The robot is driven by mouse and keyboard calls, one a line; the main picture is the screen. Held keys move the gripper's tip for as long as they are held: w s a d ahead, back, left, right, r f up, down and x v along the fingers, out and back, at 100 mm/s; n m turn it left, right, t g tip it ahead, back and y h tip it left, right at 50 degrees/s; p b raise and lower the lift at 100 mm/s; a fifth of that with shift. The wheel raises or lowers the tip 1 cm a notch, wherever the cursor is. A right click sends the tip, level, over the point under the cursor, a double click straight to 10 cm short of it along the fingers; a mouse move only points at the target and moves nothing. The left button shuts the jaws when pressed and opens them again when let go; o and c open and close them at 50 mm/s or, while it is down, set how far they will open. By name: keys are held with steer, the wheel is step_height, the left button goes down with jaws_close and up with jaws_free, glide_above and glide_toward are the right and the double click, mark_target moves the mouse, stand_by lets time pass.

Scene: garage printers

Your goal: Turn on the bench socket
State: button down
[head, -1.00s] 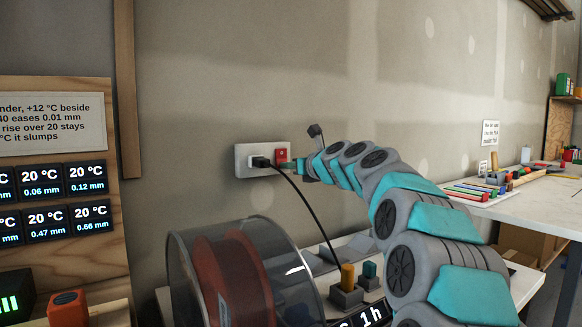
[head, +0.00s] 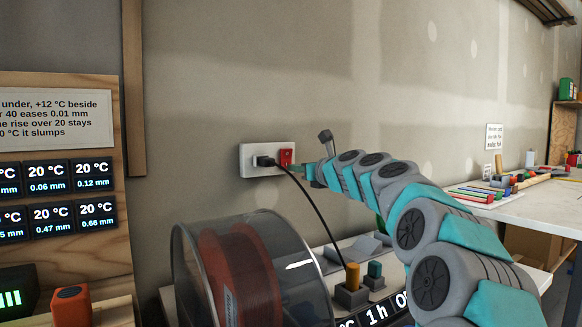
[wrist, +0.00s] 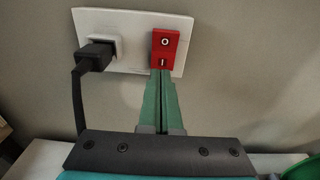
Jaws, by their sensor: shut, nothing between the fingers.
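The bench socket (head: 252,170) is a white plate on the wall; it also shows in the wrist view (wrist: 137,24). A black plug (head: 265,161) sits in its left half, with a black cable hanging down. A red rocker switch (head: 286,157) is in its right half. In the wrist view the switch (wrist: 165,46) has an O mark above and an I mark below. My gripper (head: 298,168) is shut and empty, its green fingertips (wrist: 161,74) at the switch's lower edge, just under the I mark. I cannot tell whether they touch it or which way the rocker is tilted.
A board with temperature displays (head: 70,190) is at left. A workbench (head: 515,207) with tools is at right. The wall around the socket is clear.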

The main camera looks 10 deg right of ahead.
steer(key=f+v, duration=0.2)
steer(key=v, duration=0.9)
steer(key=shift+s, duration=0.35)
steer(key=shift+s+d, duration=0.1)
